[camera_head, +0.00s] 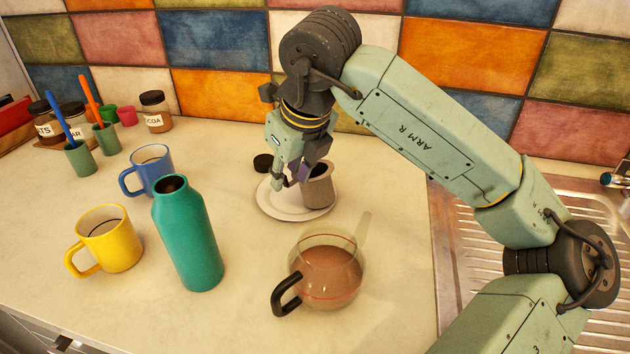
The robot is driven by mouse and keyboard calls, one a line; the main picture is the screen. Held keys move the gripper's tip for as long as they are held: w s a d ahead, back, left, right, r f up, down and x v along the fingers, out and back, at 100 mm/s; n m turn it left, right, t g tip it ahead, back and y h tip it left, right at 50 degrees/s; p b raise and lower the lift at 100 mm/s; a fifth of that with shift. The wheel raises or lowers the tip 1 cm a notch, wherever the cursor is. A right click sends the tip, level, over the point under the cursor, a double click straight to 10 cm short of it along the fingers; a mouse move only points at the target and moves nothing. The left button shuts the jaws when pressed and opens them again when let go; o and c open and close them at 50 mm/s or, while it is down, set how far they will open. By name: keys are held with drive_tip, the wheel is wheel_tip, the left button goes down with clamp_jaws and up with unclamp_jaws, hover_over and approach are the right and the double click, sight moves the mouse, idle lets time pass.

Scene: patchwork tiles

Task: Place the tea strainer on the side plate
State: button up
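A grey-brown, cup-shaped vessel (319,188), which looks like the tea strainer, stands on the right part of the pale side plate (268,207). Its dark opening faces up. My gripper (293,179) points down over the plate, just left of the vessel, with its fingers close to or touching the vessel's left side. The fingers overlap in this view, so whether they are open or shut on the rim is unclear. Part of the plate's far side is hidden behind my gripper.
A small black round item (263,162) lies by the plate's far-left edge. A glass pot (327,272) of brown liquid, a green bottle (188,235), a yellow mug (108,240) and a blue mug (152,170) stand nearer or left. A metal sink drainer (470,265) is at right.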

drive_tip(key=shift+w+a+f, duration=0.1)
drive_tip(key=shift+f, duration=0.15)
drive_tip(key=shift+c, duration=0.4)
clamp_jaws()
